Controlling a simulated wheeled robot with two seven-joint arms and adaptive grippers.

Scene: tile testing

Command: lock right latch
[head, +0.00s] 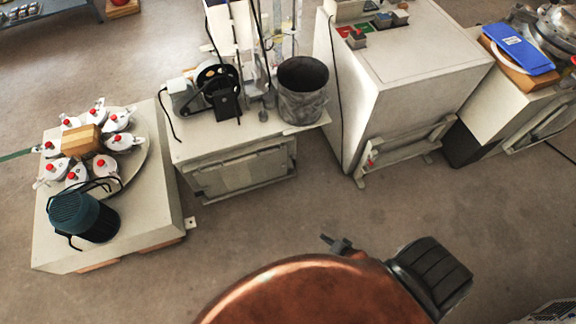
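No part stands out clearly as the right latch in the head view. The large white cabinet (430,62) has a lower front frame (410,150) with a small red mark at its left end. The low white cabinet left of it has a front panel (240,168). My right gripper (336,243) appears as a small dark shape just past a copper-coloured rounded part at the bottom. It is over open floor and apart from the cabinets. Its fingers are too small and partly hidden to judge. My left gripper is out of view.
A turntable (130,170) at left carries several white pots with red knobs, beside a dark teal motor (75,215). A grey bucket (303,90) stands on the low cabinet. A blue object (520,48) lies at the upper right. Bare floor (270,230) is free in the middle.

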